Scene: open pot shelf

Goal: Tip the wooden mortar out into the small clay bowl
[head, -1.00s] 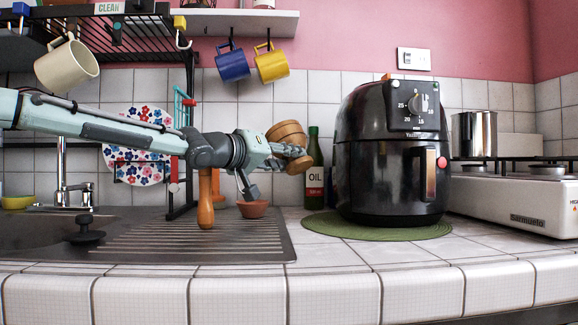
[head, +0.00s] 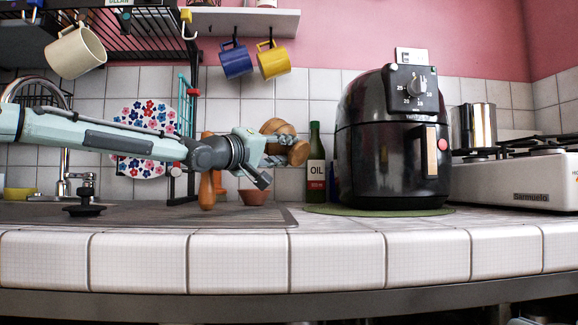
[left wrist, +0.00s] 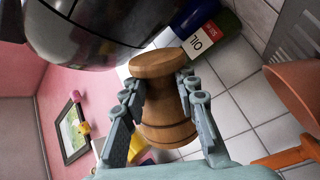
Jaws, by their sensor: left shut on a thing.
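The wooden mortar (head: 277,128) is held in the air, tilted well over. Its wide banded end points up-left and its narrow foot down-right in the head view. My left gripper (head: 285,145) is shut around it. In the left wrist view the fingers (left wrist: 160,100) clasp both sides of the mortar (left wrist: 165,128); its inside is hidden. The small clay bowl (head: 253,198) stands upright on the counter, below and slightly left of the mortar in the head view. In the left wrist view the bowl (left wrist: 298,88) is at the right edge. My right gripper is not in view.
A tall orange-brown wooden object (head: 207,188) stands left of the bowl, partly behind my arm. An oil bottle (head: 316,165) and a black air fryer (head: 395,150) stand to the right. Mugs (head: 272,62) hang above.

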